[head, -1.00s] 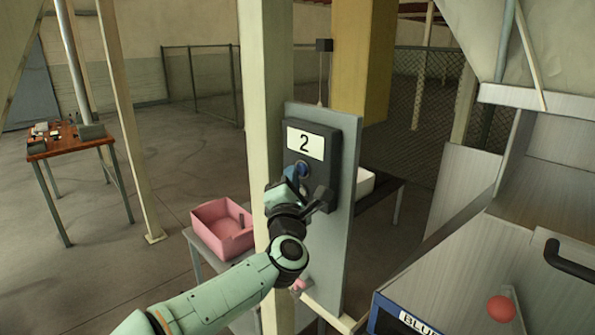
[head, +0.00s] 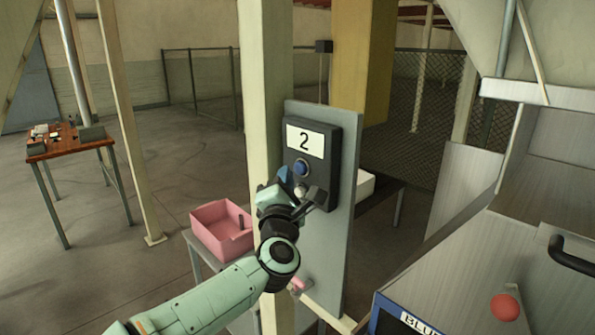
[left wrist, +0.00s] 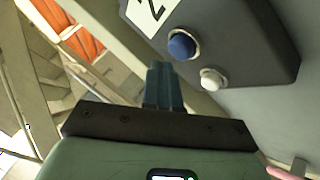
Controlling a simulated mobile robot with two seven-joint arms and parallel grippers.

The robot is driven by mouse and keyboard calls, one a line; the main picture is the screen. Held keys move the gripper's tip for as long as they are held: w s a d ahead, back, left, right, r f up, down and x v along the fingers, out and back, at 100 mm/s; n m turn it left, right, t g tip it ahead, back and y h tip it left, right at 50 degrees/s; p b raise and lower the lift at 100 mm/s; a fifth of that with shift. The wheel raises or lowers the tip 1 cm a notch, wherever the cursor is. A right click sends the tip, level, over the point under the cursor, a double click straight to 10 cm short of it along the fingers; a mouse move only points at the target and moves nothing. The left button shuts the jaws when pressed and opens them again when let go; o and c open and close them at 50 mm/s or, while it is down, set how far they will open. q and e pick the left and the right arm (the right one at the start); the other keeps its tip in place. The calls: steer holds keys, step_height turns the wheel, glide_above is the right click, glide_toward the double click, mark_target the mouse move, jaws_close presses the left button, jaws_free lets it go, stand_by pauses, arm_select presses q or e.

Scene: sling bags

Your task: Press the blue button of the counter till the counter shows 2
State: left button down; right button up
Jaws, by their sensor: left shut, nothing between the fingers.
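The dark counter box (head: 322,135) is fixed to an upright grey board, and its white display reads 2. The blue button (head: 301,168) sits below the display, with a white button (head: 301,190) under it. In the left wrist view the blue button (left wrist: 182,45) and the white button (left wrist: 213,78) both show uncovered. My left gripper (head: 284,176) is shut and empty, in front of the counter at its lower left. Its closed fingers (left wrist: 160,75) appear apart from the blue button. My right gripper is not in view.
A pink bin (head: 222,229) stands on a table to the left of the board. A metal-sided structure with a red ball-shaped knob (head: 505,307) is at the right. A wooden table (head: 66,147) with small items is far left. The floor between is open.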

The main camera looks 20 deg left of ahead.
arm_select(q)
steer(key=s+b, duration=0.1)
steer(key=s+a+b, duration=0.1)
steer(key=s, duration=0.1)
steer(key=s+a+b, duration=0.1)
steer(key=shift+s, duration=0.3)
stand_by(0.5)
